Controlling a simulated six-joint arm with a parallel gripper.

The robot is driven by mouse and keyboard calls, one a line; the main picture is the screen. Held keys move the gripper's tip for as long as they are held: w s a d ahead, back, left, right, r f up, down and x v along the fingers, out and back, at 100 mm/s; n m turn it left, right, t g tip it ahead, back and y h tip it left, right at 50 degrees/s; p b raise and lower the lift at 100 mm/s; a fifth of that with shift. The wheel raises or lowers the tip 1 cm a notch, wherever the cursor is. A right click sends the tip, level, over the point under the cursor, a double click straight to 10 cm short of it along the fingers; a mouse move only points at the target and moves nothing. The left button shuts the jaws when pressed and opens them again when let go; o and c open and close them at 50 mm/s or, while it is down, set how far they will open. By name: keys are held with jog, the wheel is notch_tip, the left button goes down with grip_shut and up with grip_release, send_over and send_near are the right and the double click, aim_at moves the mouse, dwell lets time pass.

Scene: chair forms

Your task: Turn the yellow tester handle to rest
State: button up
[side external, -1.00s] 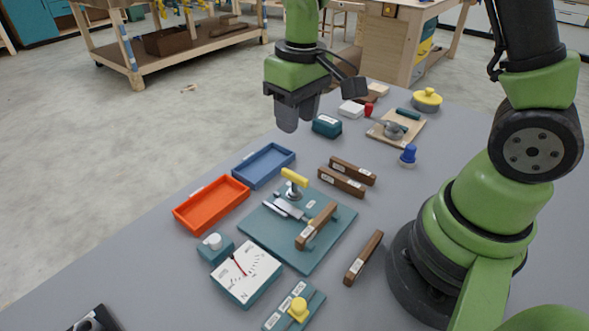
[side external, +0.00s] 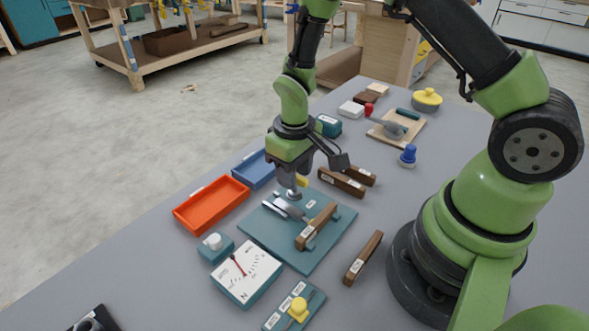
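The tester is a teal plate (side external: 325,243) on the grey table, with a metal lever mechanism (side external: 287,209) and a wooden bar (side external: 317,226) on it. A white dial gauge (side external: 255,269) with a red needle sits in front of the plate.
Orange (side external: 211,204) and blue (side external: 251,170) trays lie left of the plate. Wooden bars lie behind it (side external: 341,182) and right of it (side external: 363,258). A blue knob (side external: 408,155) stands at right.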

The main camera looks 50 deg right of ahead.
grip_shut()
dwell(0.3)
jog(key=m, duration=0.4)
jog(key=shift+m, duration=0.4)
jog(key=m, duration=0.4)
jog(key=shift+m, duration=0.3)
jog(key=m, duration=0.4)
jog(key=shift+m, duration=2.2)
